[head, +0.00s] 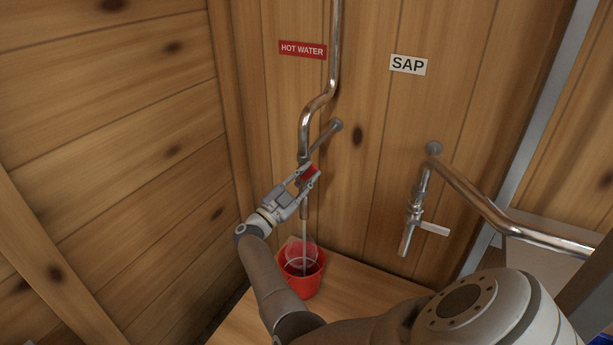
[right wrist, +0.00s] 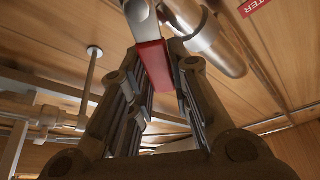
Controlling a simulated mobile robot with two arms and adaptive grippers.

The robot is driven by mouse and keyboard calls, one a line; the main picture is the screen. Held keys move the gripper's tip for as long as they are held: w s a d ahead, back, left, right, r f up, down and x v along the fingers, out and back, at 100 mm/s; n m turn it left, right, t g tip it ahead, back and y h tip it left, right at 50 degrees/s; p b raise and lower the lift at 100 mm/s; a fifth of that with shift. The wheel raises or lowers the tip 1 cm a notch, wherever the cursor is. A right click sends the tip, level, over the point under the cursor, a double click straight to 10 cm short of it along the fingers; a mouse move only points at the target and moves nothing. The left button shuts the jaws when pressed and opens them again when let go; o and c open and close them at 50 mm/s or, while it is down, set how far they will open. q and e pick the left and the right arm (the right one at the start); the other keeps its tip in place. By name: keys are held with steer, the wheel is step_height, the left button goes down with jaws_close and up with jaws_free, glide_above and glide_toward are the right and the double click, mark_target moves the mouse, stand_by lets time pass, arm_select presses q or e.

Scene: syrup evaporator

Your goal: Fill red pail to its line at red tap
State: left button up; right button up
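The red pail (head: 301,284) stands upright on the wooden floor below the hot water tap. A pale curved line shows across its inside, and the exact level against a fill line is too small to tell. A thin pale stream (head: 304,234) falls from the tap spout into the pail. My right gripper (head: 306,178) is at the red tap handle (head: 311,173). In the right wrist view the handle (right wrist: 153,62) sits between the fingers of my right gripper (right wrist: 160,75), closely flanked by both. My left gripper is not in view.
A red hot water sign (head: 302,50) hangs by the tap's pipe. To the right, a sap sign (head: 408,64) hangs above another tap with a pale handle (head: 433,229). Wooden walls close in at left and behind. Bare floor lies right of the pail.

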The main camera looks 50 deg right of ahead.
steer(key=o, duration=0.5)
steer(key=shift+a, duration=0.1)
steer(key=v, duration=1.2)
